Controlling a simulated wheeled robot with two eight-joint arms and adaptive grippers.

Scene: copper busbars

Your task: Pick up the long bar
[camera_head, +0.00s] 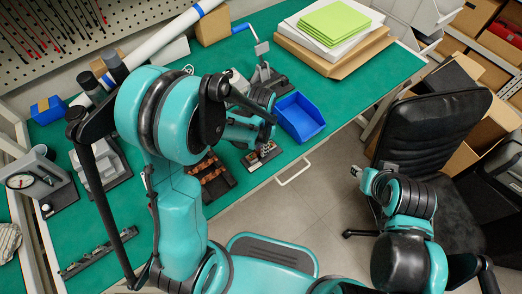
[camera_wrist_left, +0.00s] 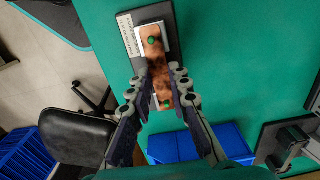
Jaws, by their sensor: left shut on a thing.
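A copper bar (camera_wrist_left: 155,54) with a green dot near each end lies along a dark plate with a white label (camera_wrist_left: 128,36) in the left wrist view. My left gripper (camera_wrist_left: 161,76) is shut on the middle of this bar, one finger on each side. I cannot tell whether the bar is clear of the plate. In the head view the plate (camera_head: 262,157) shows near the bench's front edge, and my left arm hides most of the grip. My right gripper (camera_head: 361,174) is over the floor, away from the bench; its fingers are too small to read.
A dark tray with brown copper pieces (camera_head: 211,177) lies left of the plate. A blue bin (camera_head: 299,117) stands to its right. A crank-handled device (camera_head: 264,68) is behind. Green sheets (camera_head: 335,22) lie at the back right. A black chair (camera_head: 432,130) stands before the bench.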

